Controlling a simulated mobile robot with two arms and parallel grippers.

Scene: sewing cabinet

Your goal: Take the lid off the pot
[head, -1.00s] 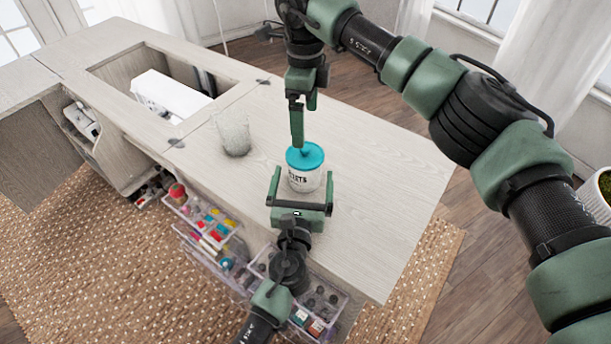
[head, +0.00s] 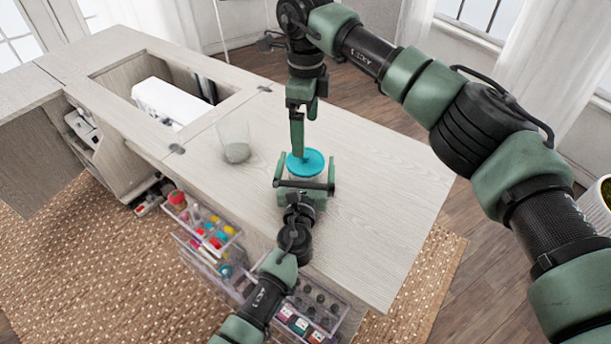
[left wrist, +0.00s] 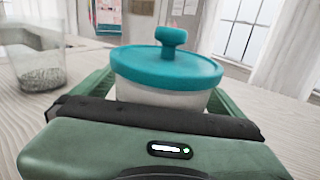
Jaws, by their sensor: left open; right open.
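The white pot (left wrist: 165,97) stands on the pale wooden cabinet top, with its teal lid (head: 313,163) seated on it. My left gripper (head: 306,170) is open and low, with one finger on each side of the pot body. Whether its fingers touch the pot, I cannot tell. My right gripper (head: 298,152) is open and points down over the lid from above. It hides the knob in the head view, and it does not show in the left wrist view.
A clear glass (head: 234,140) with grey contents stands left of the pot. A white sewing machine (head: 170,101) sits in the cabinet's opening. Open clear drawers (head: 207,235) of sewing supplies stick out at the front. The cabinet top (head: 385,180) right of the pot is bare.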

